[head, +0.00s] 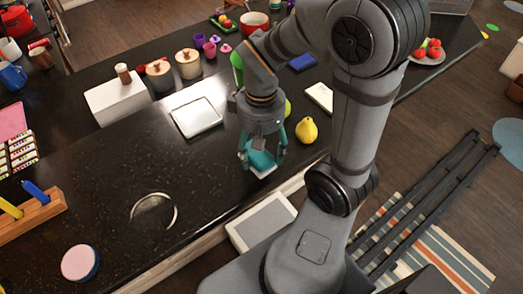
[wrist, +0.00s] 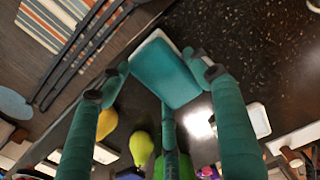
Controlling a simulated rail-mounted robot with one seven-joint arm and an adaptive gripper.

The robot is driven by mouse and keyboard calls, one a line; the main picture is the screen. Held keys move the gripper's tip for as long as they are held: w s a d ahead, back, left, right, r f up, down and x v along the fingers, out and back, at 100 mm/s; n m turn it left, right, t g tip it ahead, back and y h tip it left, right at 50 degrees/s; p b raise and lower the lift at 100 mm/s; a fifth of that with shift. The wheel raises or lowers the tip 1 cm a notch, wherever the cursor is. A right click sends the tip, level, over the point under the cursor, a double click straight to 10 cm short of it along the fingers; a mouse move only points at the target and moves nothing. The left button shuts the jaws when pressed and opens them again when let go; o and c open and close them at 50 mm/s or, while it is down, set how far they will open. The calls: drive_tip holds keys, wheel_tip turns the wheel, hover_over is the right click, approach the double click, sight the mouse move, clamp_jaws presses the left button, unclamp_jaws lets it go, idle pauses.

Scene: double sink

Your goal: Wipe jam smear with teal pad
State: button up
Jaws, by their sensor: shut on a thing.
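The teal pad (head: 261,160) with a white underside is held between the teal fingers of my gripper (head: 263,158), close to the dark counter's front edge. I cannot tell whether the pad touches the counter. In the wrist view the pad (wrist: 163,75) sits tilted between the fingertips of my gripper (wrist: 162,68), its broad teal face toward the camera and a white rim along its upper left. I cannot make out a jam smear in either view.
A yellow pear (head: 306,130) stands just right of my gripper, with a green fruit behind. A white tray (head: 196,117) lies to the left. A clear round rim (head: 154,210) and a pink-topped round thing (head: 80,262) are at front left. Dark counter between them is bare.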

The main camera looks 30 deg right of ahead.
drive_tip(key=shift+r+p, duration=1.15)
drive_tip(key=shift+r, duration=0.5)
